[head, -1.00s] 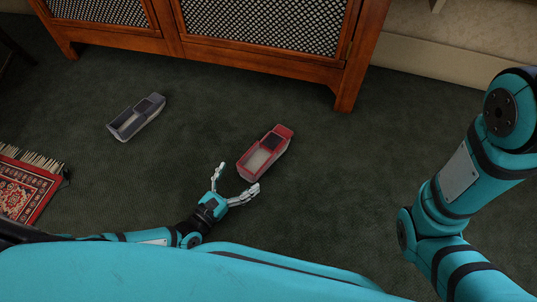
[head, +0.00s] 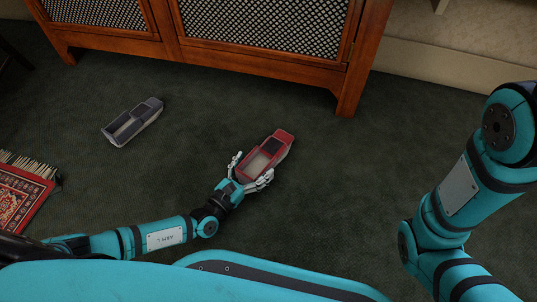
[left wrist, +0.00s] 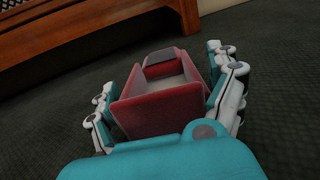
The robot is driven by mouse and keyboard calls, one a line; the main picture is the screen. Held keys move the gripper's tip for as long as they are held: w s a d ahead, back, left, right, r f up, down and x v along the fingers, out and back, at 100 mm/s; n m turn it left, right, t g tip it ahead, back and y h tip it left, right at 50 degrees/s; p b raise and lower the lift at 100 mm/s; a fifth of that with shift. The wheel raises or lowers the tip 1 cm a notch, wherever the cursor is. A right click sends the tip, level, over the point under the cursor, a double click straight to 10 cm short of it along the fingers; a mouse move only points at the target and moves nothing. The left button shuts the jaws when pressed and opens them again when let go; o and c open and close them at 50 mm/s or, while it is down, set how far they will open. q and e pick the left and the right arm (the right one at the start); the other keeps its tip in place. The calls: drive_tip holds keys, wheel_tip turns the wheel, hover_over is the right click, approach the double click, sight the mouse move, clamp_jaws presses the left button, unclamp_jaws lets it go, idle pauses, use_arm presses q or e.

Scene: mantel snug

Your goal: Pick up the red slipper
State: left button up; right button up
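The red slipper (head: 269,154), with a pale inside and dark patch, lies on the carpet right of centre in the head view. My left gripper (head: 254,164) is at its near end, with its fingers apart on either side of it. In the left wrist view the slipper's red end (left wrist: 160,112) stands between the white-and-teal fingers (left wrist: 165,80). The fingers are close to its sides, and I see no clear squeeze. The slipper is on the floor. My right arm shows at the right, but its gripper is out of view.
A grey slipper (head: 133,122) lies to the left on the carpet. A red patterned rug (head: 20,196) with a fringe is at the left edge. A wooden cabinet (head: 250,62) with lattice doors stands behind. The carpet right of the red slipper is clear.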

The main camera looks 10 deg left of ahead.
use_arm(q)
drive_tip(key=c, duration=0.9)
drive_tip(key=shift+o, duration=0.2)
drive_tip(key=shift+r, duration=0.15)
